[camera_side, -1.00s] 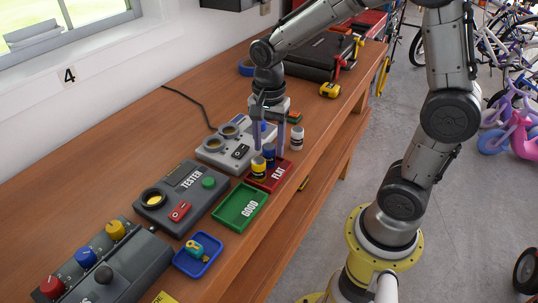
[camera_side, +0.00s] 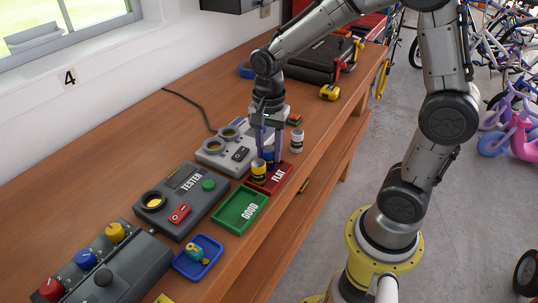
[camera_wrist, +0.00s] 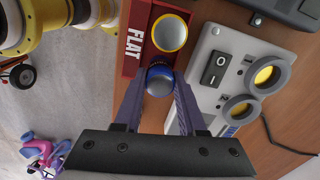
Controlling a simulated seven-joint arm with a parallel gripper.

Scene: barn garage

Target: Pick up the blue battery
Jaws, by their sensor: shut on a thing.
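The blue battery (camera_side: 268,154) stands at the FLAT red tray (camera_side: 284,179), just behind the yellow battery (camera_side: 258,171). My gripper (camera_side: 268,151) points down over it, with its purple fingers shut on the blue battery. The wrist view shows the blue battery (camera_wrist: 159,82) between the fingertips of my gripper (camera_wrist: 160,88), beside the yellow battery (camera_wrist: 169,34). Its lower part is hidden, and I cannot tell whether it touches the tray floor.
A white battery (camera_side: 297,140) stands to the right. The grey charger box (camera_side: 213,157) is close on the left. The tester (camera_side: 168,203), green GOOD tray (camera_side: 227,221) and blue tray (camera_side: 186,268) lie nearer the camera.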

